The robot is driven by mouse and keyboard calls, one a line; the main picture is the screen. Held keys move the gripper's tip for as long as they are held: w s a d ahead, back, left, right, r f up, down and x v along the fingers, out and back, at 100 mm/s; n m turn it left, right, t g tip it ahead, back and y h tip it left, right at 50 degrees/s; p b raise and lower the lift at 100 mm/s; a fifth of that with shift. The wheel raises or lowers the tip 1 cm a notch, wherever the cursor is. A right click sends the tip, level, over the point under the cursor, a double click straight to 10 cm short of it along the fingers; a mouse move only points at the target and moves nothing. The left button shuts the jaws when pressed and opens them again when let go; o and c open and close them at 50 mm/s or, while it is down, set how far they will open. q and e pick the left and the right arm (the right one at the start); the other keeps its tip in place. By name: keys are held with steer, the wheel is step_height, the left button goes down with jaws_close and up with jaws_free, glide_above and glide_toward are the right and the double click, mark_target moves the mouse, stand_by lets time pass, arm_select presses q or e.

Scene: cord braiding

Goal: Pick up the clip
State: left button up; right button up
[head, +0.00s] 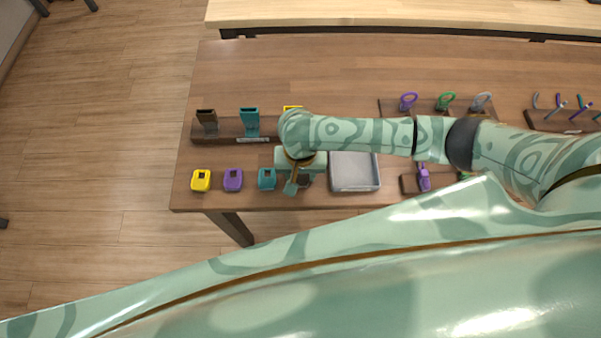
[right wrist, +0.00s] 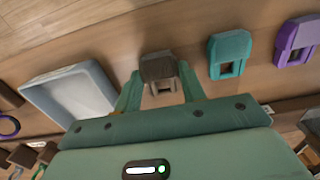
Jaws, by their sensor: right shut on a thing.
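My right gripper (head: 298,181) is over the near part of the table, just left of the grey tray. In the right wrist view, its two fingers (right wrist: 160,82) are closed on the sides of a brown clip (right wrist: 158,68). In the head view the gripper and arm hide most of this clip. I cannot tell whether it still touches the table. My left gripper is not in view.
Teal (head: 267,178), purple (head: 233,179) and yellow (head: 201,180) clips stand in a row to the left. The grey tray (head: 342,187) is empty. A rack (head: 225,131) behind holds upright brown and teal pieces. Looped tools (head: 408,101) stand at the back right.

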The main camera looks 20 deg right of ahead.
mark_target(301, 177)
step_height(301, 177, up, 3)
steer(key=shift+s+d+r+p, duration=0.1)
steer(key=shift+r+p, duration=0.1)
steer(key=shift+p, duration=0.7)
steer(key=s+d+r+p, duration=0.6)
steer(key=s+d+r, duration=0.2)
steer(key=s, duration=0.3)
steer(key=shift+d+r+p, duration=0.15)
steer(key=shift+r+p, duration=0.2)
steer(key=shift+r, duration=0.1)
